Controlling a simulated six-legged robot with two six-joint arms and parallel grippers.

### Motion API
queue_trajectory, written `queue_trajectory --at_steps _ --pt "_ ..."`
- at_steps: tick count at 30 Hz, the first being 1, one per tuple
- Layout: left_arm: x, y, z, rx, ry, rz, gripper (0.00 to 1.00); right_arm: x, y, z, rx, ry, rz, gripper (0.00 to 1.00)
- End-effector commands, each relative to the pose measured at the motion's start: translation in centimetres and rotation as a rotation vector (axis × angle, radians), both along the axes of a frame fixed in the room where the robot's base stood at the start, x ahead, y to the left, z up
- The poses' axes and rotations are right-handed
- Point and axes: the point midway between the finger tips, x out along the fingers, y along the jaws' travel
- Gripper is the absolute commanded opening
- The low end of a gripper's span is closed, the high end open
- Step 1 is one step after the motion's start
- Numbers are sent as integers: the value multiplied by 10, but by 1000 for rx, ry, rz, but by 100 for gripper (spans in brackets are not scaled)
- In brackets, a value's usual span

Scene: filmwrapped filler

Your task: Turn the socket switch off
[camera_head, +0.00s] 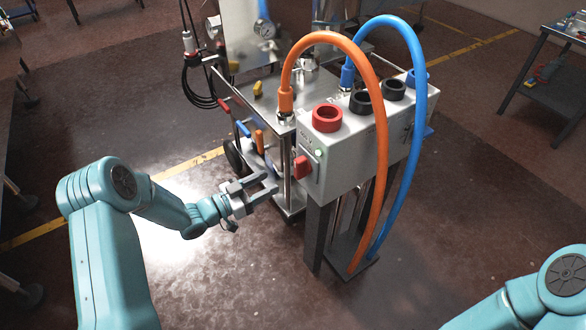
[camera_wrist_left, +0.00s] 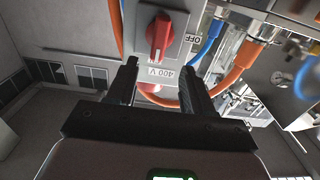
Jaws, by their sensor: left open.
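The socket switch (camera_head: 302,167) is a red knob on the left end face of the grey socket box (camera_head: 343,154). In the left wrist view the red knob (camera_wrist_left: 158,38) sits on a grey plate, with an "OFF" label (camera_wrist_left: 194,39) to its right and an upside-down "400 V" label below. My left gripper (camera_head: 268,187) is open and empty, to the left of the knob and slightly below it, apart from it. In the left wrist view its fingers (camera_wrist_left: 160,82) point toward the knob's plate. My right gripper is not seen; only part of my right arm shows.
An orange hose (camera_head: 378,130) and a blue hose (camera_head: 417,110) arch over the box. A metal cart (camera_head: 262,110) with coloured handles stands behind the left gripper. Red and black sockets top the box. A dark table (camera_head: 563,60) stands at the right. The floor in front is clear.

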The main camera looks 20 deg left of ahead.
Motion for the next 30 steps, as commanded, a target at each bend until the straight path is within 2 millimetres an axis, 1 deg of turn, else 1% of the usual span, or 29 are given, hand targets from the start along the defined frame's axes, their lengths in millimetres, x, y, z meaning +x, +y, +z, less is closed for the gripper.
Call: queue_trajectory --at_steps 1,6,12,16,24,25,26,27,29,30 --pt "10 -10 1 0 -2 -5 51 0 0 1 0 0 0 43" --pt "43 -34 0 0 -1 -6 51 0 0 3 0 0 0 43" --pt "69 -53 0 -1 -1 -5 51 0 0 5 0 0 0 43" --pt "77 -57 0 -1 0 -2 51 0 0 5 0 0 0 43" --pt "79 -58 0 -1 1 -2 51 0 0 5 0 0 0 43" --pt "79 -58 0 -1 1 -2 48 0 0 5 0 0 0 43" --pt "78 -58 0 -1 1 -2 38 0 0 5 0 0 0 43" --pt "78 -58 0 -1 1 -2 25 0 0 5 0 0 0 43" --pt "78 -58 0 -1 1 -2 6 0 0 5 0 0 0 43" --pt "78 -58 0 -1 1 -2 0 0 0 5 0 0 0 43"
